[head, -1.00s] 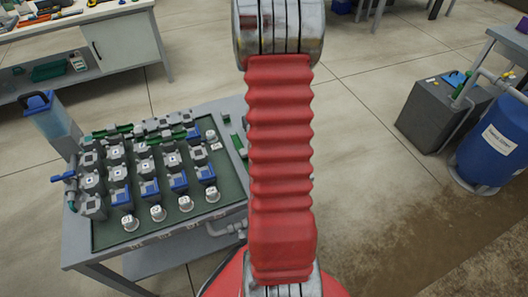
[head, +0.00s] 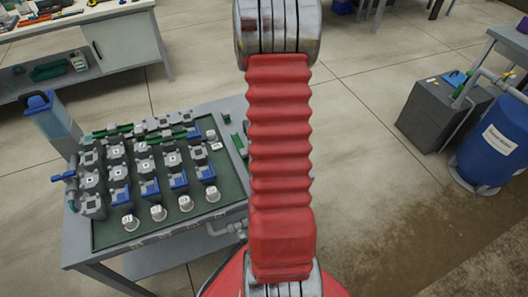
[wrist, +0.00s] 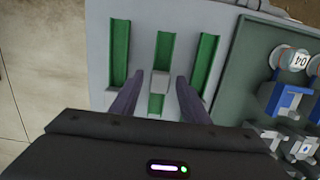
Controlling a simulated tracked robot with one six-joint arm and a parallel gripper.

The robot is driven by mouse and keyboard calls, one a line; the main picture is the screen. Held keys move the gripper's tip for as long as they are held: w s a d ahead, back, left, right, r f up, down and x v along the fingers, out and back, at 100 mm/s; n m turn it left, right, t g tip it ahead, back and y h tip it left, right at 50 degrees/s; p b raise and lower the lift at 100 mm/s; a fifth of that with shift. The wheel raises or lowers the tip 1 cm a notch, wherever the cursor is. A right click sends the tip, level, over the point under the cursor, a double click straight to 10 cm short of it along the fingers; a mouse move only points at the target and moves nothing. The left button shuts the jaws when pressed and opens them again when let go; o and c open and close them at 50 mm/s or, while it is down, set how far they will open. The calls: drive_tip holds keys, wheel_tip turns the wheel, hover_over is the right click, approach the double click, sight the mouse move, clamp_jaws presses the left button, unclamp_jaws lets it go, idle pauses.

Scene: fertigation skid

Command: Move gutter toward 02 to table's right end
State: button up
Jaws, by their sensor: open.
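In the wrist view, several green gutter pieces lie on the grey table strip: a left one (wrist: 119,50), a middle one (wrist: 164,50) and a right one (wrist: 206,60). A grey block (wrist: 160,81) sits at the near end of the middle piece, with a short green piece (wrist: 155,103) below it. My gripper (wrist: 154,90) is open, its two dark fingers on either side of that block; whether they touch anything cannot be told. In the head view, my arm hides the gripper. A green gutter (head: 238,142) shows at the right end of the table (head: 80,243). I cannot make out a 02 label.
The dark green board (head: 160,222) holds several grey and blue valve blocks and white-capped knobs. In the wrist view, a knob marked 04 (wrist: 299,60) stands right of my fingers. A blue-lidded tank (head: 50,120) stands at the table's left; a blue barrel (head: 492,145) is far right.

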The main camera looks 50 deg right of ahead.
drive_tip(key=shift+r, duration=0.15)
wheel_tip(320, 180, up, 12)
drive_tip(key=w, duration=0.1)
drive_tip(key=shift+d, duration=0.25)
idle(0.5)
idle(0.4)
drive_tip(key=w+a+r+n+t+h, duration=0.1)
drive_tip(key=w+a+r, duration=0.1)
drive_tip(key=a+r, duration=0.6)
drive_tip(key=w+a+r+n+t, duration=0.15)
drive_tip(key=a+r, duration=0.25)
drive_tip(key=a, duration=0.7)
drive_tip(key=s+a+r+n+t, duration=0.2)
drive_tip(key=s+a, duration=0.1)
drive_tip(key=a, duration=0.6)
drive_tip(key=s+a+r+n+t, duration=0.1)
drive_tip(key=s+a, duration=0.3)
drive_tip(key=a, duration=0.5)
drive_tip(key=shift+a+r+n+t+y, duration=0.25)
drive_tip(key=shift+r+n+t+y, duration=0.15)
drive_tip(key=shift+r, duration=0.4)
